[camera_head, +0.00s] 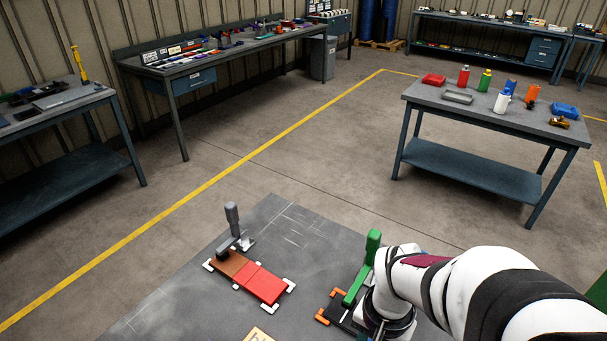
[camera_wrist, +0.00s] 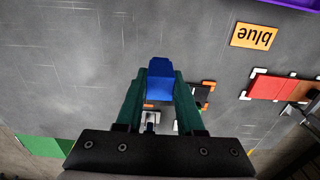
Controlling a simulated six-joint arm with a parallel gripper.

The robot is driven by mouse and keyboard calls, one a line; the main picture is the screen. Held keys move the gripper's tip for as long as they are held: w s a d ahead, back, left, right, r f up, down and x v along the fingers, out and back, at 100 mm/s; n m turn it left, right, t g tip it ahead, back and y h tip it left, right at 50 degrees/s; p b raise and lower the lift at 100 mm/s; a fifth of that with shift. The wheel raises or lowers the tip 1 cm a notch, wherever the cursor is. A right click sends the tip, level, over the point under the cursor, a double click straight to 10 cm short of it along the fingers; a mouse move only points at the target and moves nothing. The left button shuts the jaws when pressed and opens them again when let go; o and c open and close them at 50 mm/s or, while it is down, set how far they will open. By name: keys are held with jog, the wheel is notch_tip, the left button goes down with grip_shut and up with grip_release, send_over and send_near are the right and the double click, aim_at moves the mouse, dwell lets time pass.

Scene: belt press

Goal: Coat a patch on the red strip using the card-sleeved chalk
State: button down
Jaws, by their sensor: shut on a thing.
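The red strip (camera_head: 257,281) lies flat on the grey bench top, held between white corner brackets, with a brown section (camera_head: 229,262) under a grey toggle clamp (camera_head: 233,222). In the wrist view, the red strip (camera_wrist: 270,87) is at the right edge. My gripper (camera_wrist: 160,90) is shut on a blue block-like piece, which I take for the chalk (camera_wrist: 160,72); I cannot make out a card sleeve. The held piece is well to the left of the red strip in the wrist view. In the head view my arm hides the fingers and the held piece.
A green toggle clamp (camera_head: 370,255) and a dark strip in orange brackets (camera_head: 337,311) stand beside my arm. An orange card reading "blue" (camera_wrist: 254,36) lies on the bench; the grey surface around it is mostly clear. A purple edge (camera_wrist: 292,4) shows in the wrist view.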

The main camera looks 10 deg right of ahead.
jog(key=shift+w, duration=0.1)
jog(key=w+a+r, duration=0.1)
jog(key=w+a, duration=0.2)
jog(key=w, duration=1.3)
jog(key=w+a+f, duration=0.3)
jog(key=w+a, duration=0.7)
jog(key=w, duration=0.3)
jog(key=shift+s+a+f, duration=0.1)
jog(key=shift+s+f, duration=0.05)
jog(key=shift+f, duration=1.75)
jog(key=shift+s+a+f, duration=0.1)
jog(key=shift+f, duration=1.75)
jog(key=shift+s+a, duration=2.4)
jog(key=shift+w+d, duration=2.5)
notch_tip(320, 180, up, 8)
